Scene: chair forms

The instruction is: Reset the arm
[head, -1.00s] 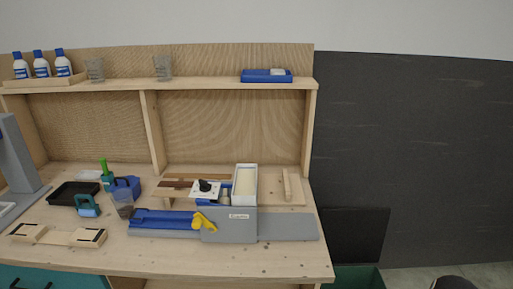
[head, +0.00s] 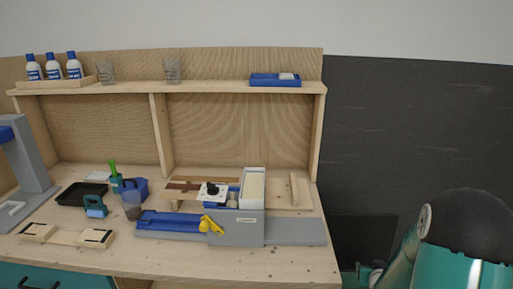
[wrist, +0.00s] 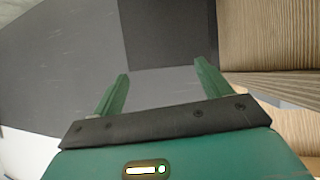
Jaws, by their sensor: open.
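My gripper (wrist: 160,88) shows in the wrist view with its two green fingers spread apart and nothing between them. Beyond the fingers are a dark grey panel and a pale grey surface, with wood-grained boards at the right. In the head view, my green and black arm (head: 465,240) is at the lower right, in front of the dark panel and right of the workbench (head: 275,268). The gripper's fingertips cannot be made out in the head view.
The bench holds a grey and blue machine (head: 235,228), a black tray (head: 82,195), a blue clamp (head: 95,206) and wooden blocks (head: 65,236). Bottles (head: 53,67), glasses (head: 172,71) and a blue tray (head: 275,80) stand on the shelf (head: 210,90). The dark wall panel (head: 415,135) is at right.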

